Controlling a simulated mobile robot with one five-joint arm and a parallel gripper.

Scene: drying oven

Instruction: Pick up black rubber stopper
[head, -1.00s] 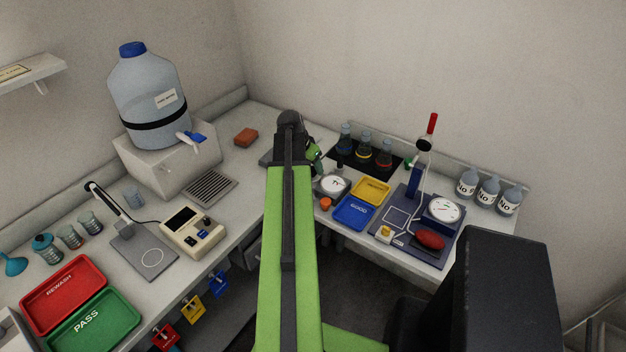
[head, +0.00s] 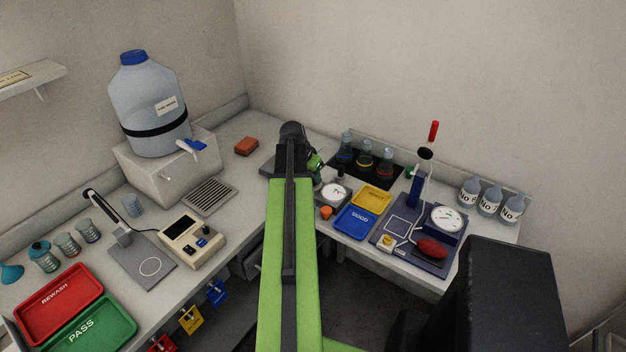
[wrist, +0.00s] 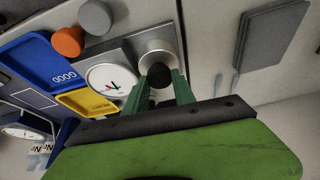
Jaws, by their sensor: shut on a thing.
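The black rubber stopper (wrist: 160,75) is between the green fingertips of my gripper (wrist: 159,82) in the wrist view. My gripper is shut on it. Behind it in that view is a round metallic pan (wrist: 157,53) beside the white dial (wrist: 112,81). I cannot tell whether the stopper touches the pan. In the head view my gripper (head: 315,165) is mostly hidden by my green arm, near the back corner of the bench. The held stopper cannot be made out surely there.
The dial scale (head: 333,193) stands right of my arm, with an orange stopper (head: 326,213), a yellow tray (head: 372,198) and a blue tray (head: 355,219) near it. Flasks (head: 365,158) stand behind on a black mat. A grey cylinder (wrist: 95,17) is beside the orange stopper.

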